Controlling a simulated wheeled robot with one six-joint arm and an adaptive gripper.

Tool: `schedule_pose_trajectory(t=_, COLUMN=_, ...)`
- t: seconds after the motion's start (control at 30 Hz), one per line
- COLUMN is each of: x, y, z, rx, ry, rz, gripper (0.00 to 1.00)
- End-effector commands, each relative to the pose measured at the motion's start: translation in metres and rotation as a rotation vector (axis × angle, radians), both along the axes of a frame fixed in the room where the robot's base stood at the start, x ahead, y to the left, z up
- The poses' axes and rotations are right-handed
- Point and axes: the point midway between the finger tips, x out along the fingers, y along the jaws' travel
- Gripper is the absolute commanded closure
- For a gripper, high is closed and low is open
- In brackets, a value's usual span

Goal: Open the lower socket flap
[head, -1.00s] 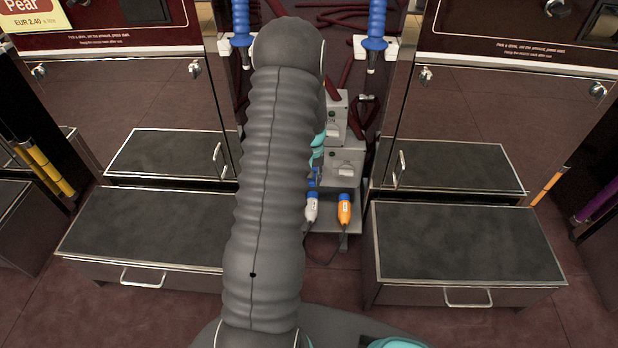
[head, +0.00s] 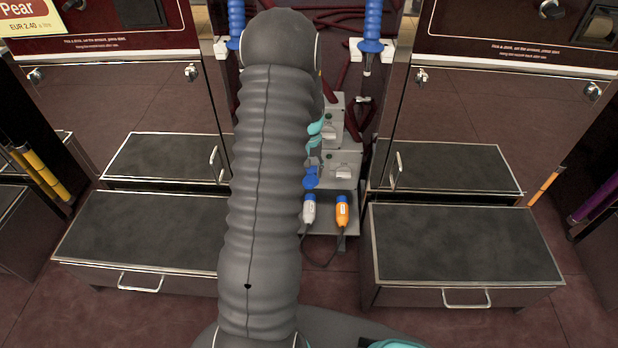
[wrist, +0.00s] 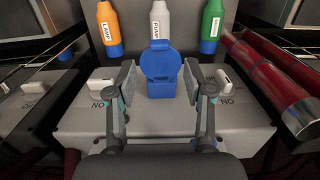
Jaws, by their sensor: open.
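The lower socket, a blue block with a round flap (wrist: 160,64), is centred in the wrist view, which shows the panel lettering upside down. The flap's disc juts out beyond the block (wrist: 160,90); I cannot tell its exact angle. My gripper (wrist: 160,75) is open, with one finger on each side of the flap and a visible gap on both sides. In the head view the blue socket (head: 312,183) shows just right of my arm, on the lower grey box (head: 342,170). My arm hides most of the gripper there.
White (head: 309,208) and orange (head: 342,210) plugs hang in front of the lower box; a green plug (wrist: 212,25) also shows in the wrist view. White switches (wrist: 102,84) flank the socket. Red pipes (wrist: 268,85) lie at the right. Cabinets with drawers (head: 465,250) stand on both sides.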

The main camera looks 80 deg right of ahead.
Motion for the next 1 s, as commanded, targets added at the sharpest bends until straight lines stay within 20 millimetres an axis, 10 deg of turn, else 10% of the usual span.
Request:
schedule_pose_trajectory(t=0.33, x=0.001, y=-0.004, z=0.061, rx=-0.004, ry=-0.001, rz=0.000, gripper=0.48)
schedule_pose_trajectory(t=0.8, x=0.002, y=-0.004, z=0.074, rx=-0.002, ry=0.000, rz=0.000, gripper=0.48)
schedule_pose_trajectory(t=1.0, x=0.016, y=0.006, z=0.076, rx=0.007, ry=0.005, rz=0.019, gripper=0.98)
